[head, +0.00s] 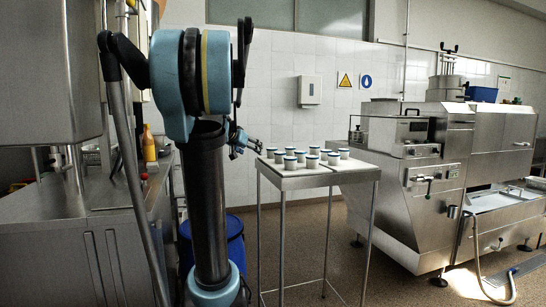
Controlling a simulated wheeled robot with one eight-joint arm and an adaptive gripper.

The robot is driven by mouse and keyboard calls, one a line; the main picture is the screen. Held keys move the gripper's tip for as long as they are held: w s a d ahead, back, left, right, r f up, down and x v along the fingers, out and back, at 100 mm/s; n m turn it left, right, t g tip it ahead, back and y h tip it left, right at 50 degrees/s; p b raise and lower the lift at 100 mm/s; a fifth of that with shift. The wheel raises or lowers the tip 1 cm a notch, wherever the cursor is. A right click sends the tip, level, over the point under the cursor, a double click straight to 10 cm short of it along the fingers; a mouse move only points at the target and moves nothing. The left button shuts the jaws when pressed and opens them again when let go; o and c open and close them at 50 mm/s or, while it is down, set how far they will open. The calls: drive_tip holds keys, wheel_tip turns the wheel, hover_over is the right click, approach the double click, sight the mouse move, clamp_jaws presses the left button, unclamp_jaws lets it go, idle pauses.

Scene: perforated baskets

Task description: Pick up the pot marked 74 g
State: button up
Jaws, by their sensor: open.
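Several small pots (290,161) with white bodies and dark rims or tops stand upright in a cluster on a small steel table (310,178). They look alike, and any markings are too small to read, so I cannot tell which is marked 74 g. My gripper (258,148) is at the left end of the table, above and just left of the pots. It is open and holds nothing that I can see. My arm rises in the left of the view and hides part of the room behind it.
A large steel machine (420,190) stands right of the table. A steel counter (100,200) with a yellow bottle (149,145) is at the left. A blue bin (230,245) stands on the floor behind my arm. The table's right front part is bare.

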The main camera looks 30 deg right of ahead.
sight(270, 150)
drive_tip(key=shift+m+h, duration=0.4)
drive_tip(key=w+d, duration=0.2)
drive_tip(key=d, duration=0.2)
drive_tip(key=w+d+f, duration=0.1)
drive_tip(key=w+d, duration=0.2)
drive_tip(key=d, duration=0.2)
drive_tip(key=w+d, duration=0.3)
drive_tip(key=d, duration=0.1)
drive_tip(key=shift+d+f, duration=0.15)
drive_tip(key=shift+f, duration=0.25)
drive_tip(key=shift+x, duration=2.8)
drive_tip(key=shift+s+f, duration=0.1)
drive_tip(key=c, duration=1.1)
